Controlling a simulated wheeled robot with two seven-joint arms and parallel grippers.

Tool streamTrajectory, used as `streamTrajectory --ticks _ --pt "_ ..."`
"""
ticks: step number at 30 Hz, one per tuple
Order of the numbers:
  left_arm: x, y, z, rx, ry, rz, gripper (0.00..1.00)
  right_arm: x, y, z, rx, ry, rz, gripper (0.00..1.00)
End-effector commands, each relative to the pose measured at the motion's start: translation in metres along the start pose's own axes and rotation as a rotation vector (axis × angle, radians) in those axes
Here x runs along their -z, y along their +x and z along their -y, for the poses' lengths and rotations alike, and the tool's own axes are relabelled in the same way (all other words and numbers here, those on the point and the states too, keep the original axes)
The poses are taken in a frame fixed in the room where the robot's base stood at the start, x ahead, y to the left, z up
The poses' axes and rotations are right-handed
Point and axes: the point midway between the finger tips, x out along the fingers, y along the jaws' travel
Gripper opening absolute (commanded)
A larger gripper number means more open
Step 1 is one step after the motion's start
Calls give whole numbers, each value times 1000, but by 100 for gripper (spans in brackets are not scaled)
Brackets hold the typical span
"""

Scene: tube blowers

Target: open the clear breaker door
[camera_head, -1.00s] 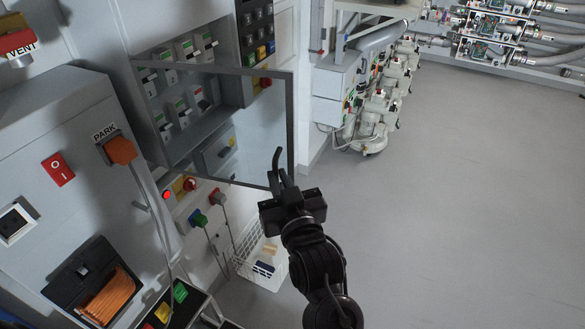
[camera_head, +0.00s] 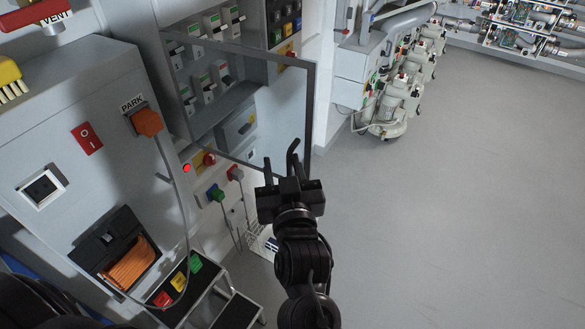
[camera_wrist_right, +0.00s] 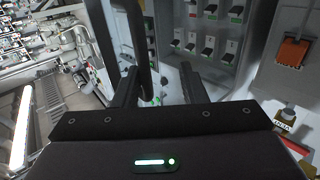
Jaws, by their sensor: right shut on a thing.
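The clear breaker door (camera_head: 310,110) is a see-through panel in a thin grey frame. In the head view it stands swung out from the breaker cabinet (camera_head: 208,118), with rows of switches behind it. My right gripper (camera_head: 280,168) is at the door's lower right corner, shut on a black bent bar that looks like the door's handle (camera_head: 294,150). In the right wrist view the dark bar (camera_wrist_right: 131,40) rises by the left finger of my right gripper (camera_wrist_right: 158,88); the exact contact is hard to see. My left gripper is not in view.
A grey panel with an orange PARK plug (camera_head: 146,122) and hanging cable stands at left. Red and green plugs (camera_head: 216,193) hang below the cabinet. Pumps (camera_head: 395,105) stand at the back; the right floor is clear.

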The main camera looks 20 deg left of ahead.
Motion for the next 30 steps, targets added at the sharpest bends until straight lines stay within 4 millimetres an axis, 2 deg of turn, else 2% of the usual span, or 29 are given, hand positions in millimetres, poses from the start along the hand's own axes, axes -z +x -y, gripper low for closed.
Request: streamTrajectory --ticks 14,17,24,30 --pt "-2 -2 4 5 2 4 36 -3 -3 1 3 -3 7 33" --pt "-2 -8 4 5 2 4 36 -1 -13 1 4 -3 7 33" --pt "0 -29 4 4 2 3 36 0 -54 2 7 -3 9 33" --pt "1 -35 3 3 2 3 36 -1 -75 2 9 -3 6 33"
